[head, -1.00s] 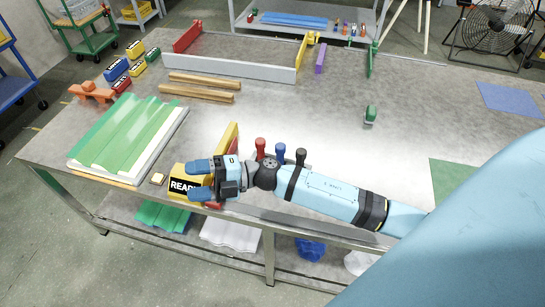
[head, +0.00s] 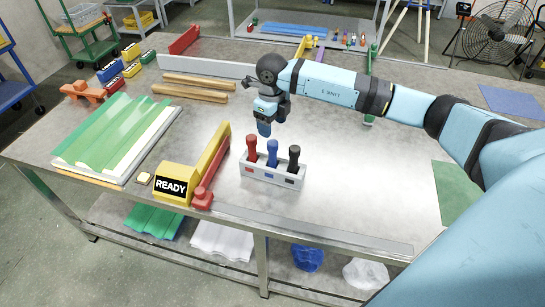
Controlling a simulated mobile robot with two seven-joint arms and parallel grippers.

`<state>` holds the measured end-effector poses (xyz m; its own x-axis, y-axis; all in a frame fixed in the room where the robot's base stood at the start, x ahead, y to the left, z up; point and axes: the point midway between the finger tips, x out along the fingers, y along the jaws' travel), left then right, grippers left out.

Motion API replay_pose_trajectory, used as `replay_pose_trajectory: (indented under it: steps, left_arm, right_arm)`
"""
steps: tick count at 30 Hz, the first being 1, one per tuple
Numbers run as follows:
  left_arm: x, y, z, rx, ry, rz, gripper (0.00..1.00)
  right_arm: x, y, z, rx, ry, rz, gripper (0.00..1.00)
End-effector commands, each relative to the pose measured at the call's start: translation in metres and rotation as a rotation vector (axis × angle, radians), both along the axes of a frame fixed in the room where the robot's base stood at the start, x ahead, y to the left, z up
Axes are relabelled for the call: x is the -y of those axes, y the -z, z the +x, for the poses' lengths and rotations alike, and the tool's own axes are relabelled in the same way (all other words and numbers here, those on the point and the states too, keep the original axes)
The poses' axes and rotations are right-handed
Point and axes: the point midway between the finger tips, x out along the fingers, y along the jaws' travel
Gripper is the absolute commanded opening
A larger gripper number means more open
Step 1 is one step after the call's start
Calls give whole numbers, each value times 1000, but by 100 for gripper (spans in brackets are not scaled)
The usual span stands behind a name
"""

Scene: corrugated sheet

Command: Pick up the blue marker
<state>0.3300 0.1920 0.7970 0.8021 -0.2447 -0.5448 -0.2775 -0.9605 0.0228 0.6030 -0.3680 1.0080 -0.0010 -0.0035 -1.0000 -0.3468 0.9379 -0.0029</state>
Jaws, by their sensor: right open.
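The blue marker (head: 272,151) stands upright in the middle slot of a light grey holder (head: 262,174). A red marker (head: 252,149) stands to its left and a black marker (head: 293,158) to its right. My right gripper (head: 265,127) points down just above and slightly left of the blue marker, apart from it as far as I can see. It is open; its fingers look partly overlapped from this angle, and nothing shows between them. My left gripper is not in view.
A yellow box with a READY sign (head: 171,186) and a red part (head: 202,198) stand left of the holder. A green corrugated sheet (head: 115,135) lies on a white block at the left. Wooden bars (head: 199,81) lie behind. The table right of the holder is clear.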

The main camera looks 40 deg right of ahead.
Motion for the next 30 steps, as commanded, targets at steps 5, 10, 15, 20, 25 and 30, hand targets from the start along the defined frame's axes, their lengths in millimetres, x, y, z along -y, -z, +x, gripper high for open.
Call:
replay_pose_trajectory:
  steps: [5, 10, 15, 20, 25, 30]
  left_arm:
    - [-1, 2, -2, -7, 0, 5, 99]
    - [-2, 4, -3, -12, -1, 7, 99]
    - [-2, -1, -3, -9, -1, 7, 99]
    - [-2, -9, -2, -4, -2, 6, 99]
    - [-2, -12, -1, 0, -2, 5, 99]
    - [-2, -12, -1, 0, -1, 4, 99]
  right_arm:
    - [-1, 29, -1, -2, -1, 2, 66]
    - [-1, 40, -1, 0, -2, 2, 66]
    - [-2, 53, -3, -1, -1, 4, 66]
    - [-3, 78, -5, -3, -2, 4, 66]
    - [-2, 92, -4, 0, -1, 2, 66]
    - [-2, 92, -4, 1, -2, 3, 63]
